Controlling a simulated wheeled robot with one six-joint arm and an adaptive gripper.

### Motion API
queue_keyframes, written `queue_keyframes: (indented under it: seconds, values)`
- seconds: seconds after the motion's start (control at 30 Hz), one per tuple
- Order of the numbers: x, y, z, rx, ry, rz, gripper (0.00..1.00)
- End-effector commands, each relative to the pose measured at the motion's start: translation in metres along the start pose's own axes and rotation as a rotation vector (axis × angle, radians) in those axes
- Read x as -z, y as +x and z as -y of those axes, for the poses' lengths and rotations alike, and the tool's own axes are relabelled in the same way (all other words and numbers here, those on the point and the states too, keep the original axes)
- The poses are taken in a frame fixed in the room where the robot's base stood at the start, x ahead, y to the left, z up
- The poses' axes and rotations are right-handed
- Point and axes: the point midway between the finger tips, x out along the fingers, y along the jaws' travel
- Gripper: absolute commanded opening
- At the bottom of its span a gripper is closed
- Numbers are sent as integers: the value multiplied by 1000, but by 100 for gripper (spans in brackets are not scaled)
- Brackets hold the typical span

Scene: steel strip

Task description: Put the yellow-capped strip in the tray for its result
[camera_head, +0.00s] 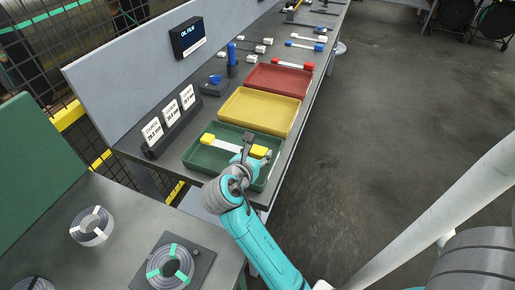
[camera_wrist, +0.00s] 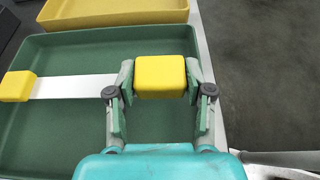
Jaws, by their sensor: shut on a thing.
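The yellow-capped strip is a pale flat bar with a yellow block at each end. In the head view its left cap (camera_head: 207,139) and pale middle (camera_head: 226,147) show over the green tray (camera_head: 190,160). My gripper (camera_head: 248,155) is at the strip's right end. In the wrist view my gripper (camera_wrist: 160,95) has its two fingers closed on the sides of the right yellow cap (camera_wrist: 160,72). The strip (camera_wrist: 75,86) extends left over the green tray (camera_wrist: 60,140). I cannot tell whether it touches the tray floor.
The yellow tray (camera_head: 258,112) and red tray (camera_head: 278,80) lie beyond the green one. Three cards (camera_head: 171,114) and a dark display (camera_head: 188,36) stand left. Wire coils (camera_head: 170,266) sit on the near bench.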

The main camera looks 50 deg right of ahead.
Motion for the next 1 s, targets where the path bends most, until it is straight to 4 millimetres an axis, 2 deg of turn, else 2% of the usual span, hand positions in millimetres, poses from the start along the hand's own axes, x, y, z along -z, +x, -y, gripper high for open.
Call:
queue_keyframes:
  seconds: [0.47,0.5,0.57,0.6,1.0]
  values:
    - [5,2,0,-1,1,1,12]
    - [5,2,0,-1,1,1,61]
    - [5,2,0,-1,1,1,76]
    - [5,2,0,-1,1,1,81]
    - [6,-2,0,-2,-1,0,81]
